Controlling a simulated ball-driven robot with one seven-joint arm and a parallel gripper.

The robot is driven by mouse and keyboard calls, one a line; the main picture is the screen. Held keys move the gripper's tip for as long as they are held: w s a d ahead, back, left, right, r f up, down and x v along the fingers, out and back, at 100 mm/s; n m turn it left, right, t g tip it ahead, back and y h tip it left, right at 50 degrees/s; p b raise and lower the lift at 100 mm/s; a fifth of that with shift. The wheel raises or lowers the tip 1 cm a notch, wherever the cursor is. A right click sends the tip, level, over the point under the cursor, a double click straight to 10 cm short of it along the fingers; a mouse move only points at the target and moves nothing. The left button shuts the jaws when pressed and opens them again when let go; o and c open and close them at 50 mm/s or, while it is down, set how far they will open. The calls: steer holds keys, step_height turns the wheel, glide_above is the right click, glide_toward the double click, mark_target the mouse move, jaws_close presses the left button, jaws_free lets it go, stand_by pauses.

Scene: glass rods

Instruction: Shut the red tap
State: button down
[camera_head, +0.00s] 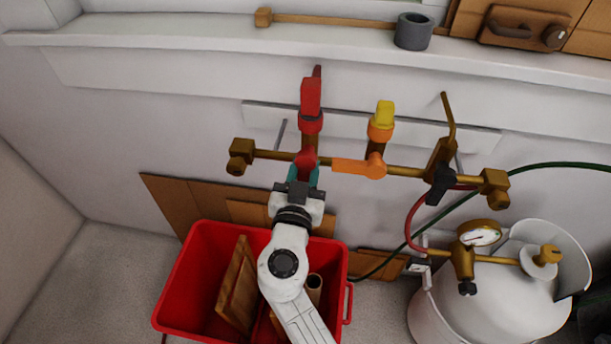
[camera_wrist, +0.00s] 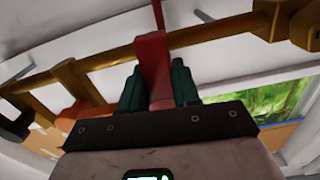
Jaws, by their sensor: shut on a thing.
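The red tap (camera_head: 306,158) sits on the left part of a brass pipe. Below a red upright fitting (camera_head: 311,97), its red lever points down from the pipe, across the pipe's line. The lever (camera_wrist: 154,62) also shows in the wrist view, running down between two teal fingers. My gripper (camera_head: 303,177) is shut on this lever, with one finger on each side. The lever's lower end is hidden by the gripper. In the wrist view my gripper (camera_wrist: 157,84) covers the lower middle.
An orange tap (camera_head: 355,166) lies along the pipe to the right. Farther right are a brass valve with a black knob (camera_head: 440,185) and a white gas cylinder (camera_head: 490,300) with hoses. A red crate (camera_head: 190,290) holding boards stands below my arm.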

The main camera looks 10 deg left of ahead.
steer(key=m+b, duration=0.1)
steer(key=b, duration=0.2)
steer(key=f+m+b, duration=0.1)
steer(key=b, duration=0.2)
steer(key=shift+a, duration=0.4)
steer(key=shift+a+r+m+b, duration=0.35)
steer(key=shift+r+m+b, duration=0.3)
steer(key=shift+m+b, duration=2.65)
steer(key=shift+a+r+m+b, duration=0.5)
steer(key=shift+m+b, duration=1.2)
steer(key=shift+b, duration=3.2)
steer(key=shift+a+r+m+b, duration=0.2)
steer(key=shift+r+m+b, duration=0.6)
steer(key=shift+m+b, duration=2.5)
steer(key=shift+n+b, duration=0.7)
steer(key=shift+b, duration=0.1)
steer(key=c, duration=0.9)
jaws_free()
steer(key=shift+r, duration=0.1)
